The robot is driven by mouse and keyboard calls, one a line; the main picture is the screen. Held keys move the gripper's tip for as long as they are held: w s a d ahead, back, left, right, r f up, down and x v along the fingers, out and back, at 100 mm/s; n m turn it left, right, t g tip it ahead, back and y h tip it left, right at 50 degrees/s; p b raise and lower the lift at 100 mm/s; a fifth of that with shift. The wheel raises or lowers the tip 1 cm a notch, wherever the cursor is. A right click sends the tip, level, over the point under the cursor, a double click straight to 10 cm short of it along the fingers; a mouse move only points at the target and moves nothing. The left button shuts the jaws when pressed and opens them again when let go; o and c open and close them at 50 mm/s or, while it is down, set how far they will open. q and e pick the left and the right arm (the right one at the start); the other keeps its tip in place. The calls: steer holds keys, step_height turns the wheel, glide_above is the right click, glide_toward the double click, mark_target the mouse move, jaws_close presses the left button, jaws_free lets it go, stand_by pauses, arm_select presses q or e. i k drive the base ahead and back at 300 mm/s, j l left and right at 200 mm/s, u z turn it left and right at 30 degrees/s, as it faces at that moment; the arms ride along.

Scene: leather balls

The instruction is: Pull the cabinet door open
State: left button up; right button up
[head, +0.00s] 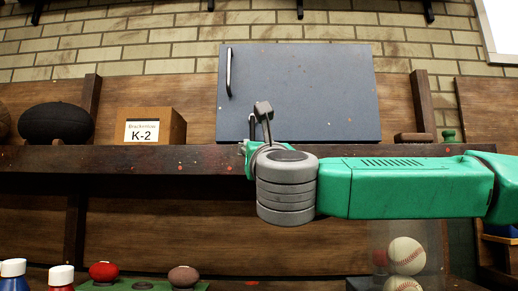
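The cabinet (320,85) is a dark blue-grey box on a brown wooden shelf. Its front door looks closed. A vertical metal handle (229,72) is near the door's upper left edge. My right gripper (258,116) is in front of the cabinet's lower left part, below and a little right of the handle and apart from it in the picture. Its wrist hides part of the fingers, so whether they are open or shut is unclear. My green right forearm comes in from the right and covers part of the shelf edge. My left gripper is not in view.
The wooden shelf (120,160) runs across the view. A cardboard box labelled K-2 (155,127) and a black ball (55,123) stand left of the cabinet. Baseballs (405,256) in a clear container are at lower right; bottles (61,278) and small balls are at lower left.

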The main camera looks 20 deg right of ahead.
mark_target(316, 92)
steer(key=k+j, duration=0.15)
steer(key=k, duration=0.85)
